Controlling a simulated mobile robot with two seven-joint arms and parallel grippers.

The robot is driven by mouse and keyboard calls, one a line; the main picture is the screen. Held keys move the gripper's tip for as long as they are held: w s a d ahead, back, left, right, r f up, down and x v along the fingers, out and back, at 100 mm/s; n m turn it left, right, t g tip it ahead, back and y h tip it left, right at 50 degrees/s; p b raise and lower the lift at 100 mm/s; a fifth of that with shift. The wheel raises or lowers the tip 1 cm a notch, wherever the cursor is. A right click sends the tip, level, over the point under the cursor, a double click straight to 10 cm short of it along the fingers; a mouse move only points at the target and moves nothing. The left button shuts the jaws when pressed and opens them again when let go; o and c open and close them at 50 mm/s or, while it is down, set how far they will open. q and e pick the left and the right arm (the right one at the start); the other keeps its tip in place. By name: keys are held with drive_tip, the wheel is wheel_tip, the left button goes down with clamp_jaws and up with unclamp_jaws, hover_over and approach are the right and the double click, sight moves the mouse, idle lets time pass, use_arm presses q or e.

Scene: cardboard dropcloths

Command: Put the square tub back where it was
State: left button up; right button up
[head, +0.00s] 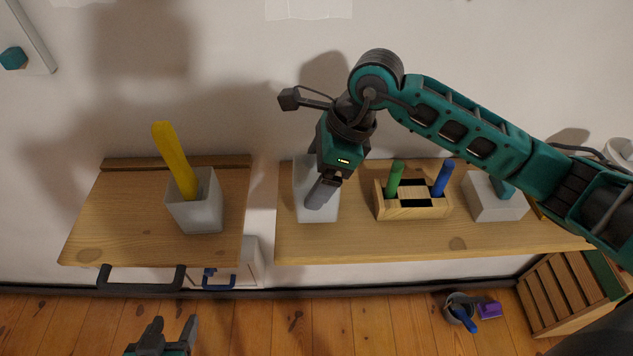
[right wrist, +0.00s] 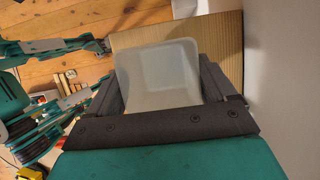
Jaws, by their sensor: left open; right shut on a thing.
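The square tub is a pale, empty, open-topped tub (right wrist: 162,75) between the fingers of my right gripper (right wrist: 160,92) in the right wrist view. In the head view the tub (head: 302,205) is at the left end of the right wooden shelf, partly hidden by my right gripper (head: 321,192), which is shut on it from above. I cannot tell whether its base touches the shelf. My left gripper (head: 175,332) is open and empty at the bottom of the head view, low in front of the left shelf.
The left shelf (head: 100,225) bears a grey pot (head: 196,214) with a yellow handle. The right shelf (head: 375,242) also bears a wooden holder (head: 412,208) with green and blue sticks, and a white box (head: 492,205). A slatted crate (head: 562,290) and a small pan (head: 458,310) are on the floor.

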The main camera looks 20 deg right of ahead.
drive_tip(key=shift+f, duration=1.3)
drive_tip(key=shift+f, duration=0.15)
drive_tip(key=o, duration=1.1)
drive_tip(key=v, duration=1.2)
